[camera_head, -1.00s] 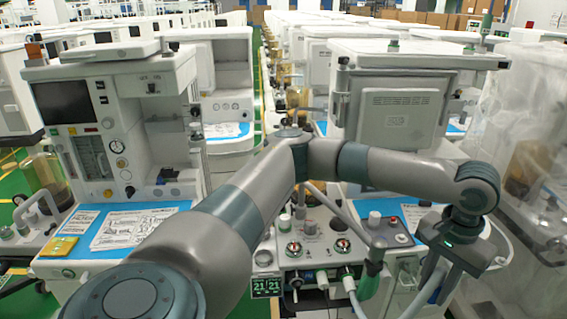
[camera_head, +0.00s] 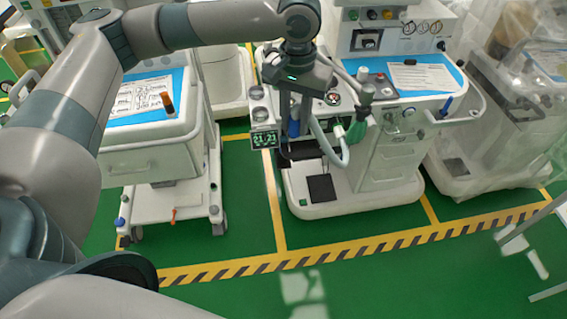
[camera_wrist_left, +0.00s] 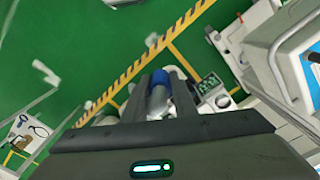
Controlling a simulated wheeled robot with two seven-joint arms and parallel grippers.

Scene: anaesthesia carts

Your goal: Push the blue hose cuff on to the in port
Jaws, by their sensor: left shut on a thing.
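The blue hose cuff (camera_head: 293,128) hangs at the front of the middle anaesthesia cart. My left gripper (camera_head: 294,113) points down there and is shut on the cuff or the hose end just above it. In the left wrist view the blue cuff (camera_wrist_left: 155,70) shows beyond the tips of my left gripper (camera_wrist_left: 157,84), with a pale hose part between the fingers. A pale hose (camera_head: 336,157) loops below and right of the gripper. I cannot make out the in port; the gripper and hose cover part of the cart front. My right gripper is out of view.
A black pad (camera_head: 321,188) lies on the cart base. Another cart (camera_head: 152,150) stands left. The green floor in front is mostly clear.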

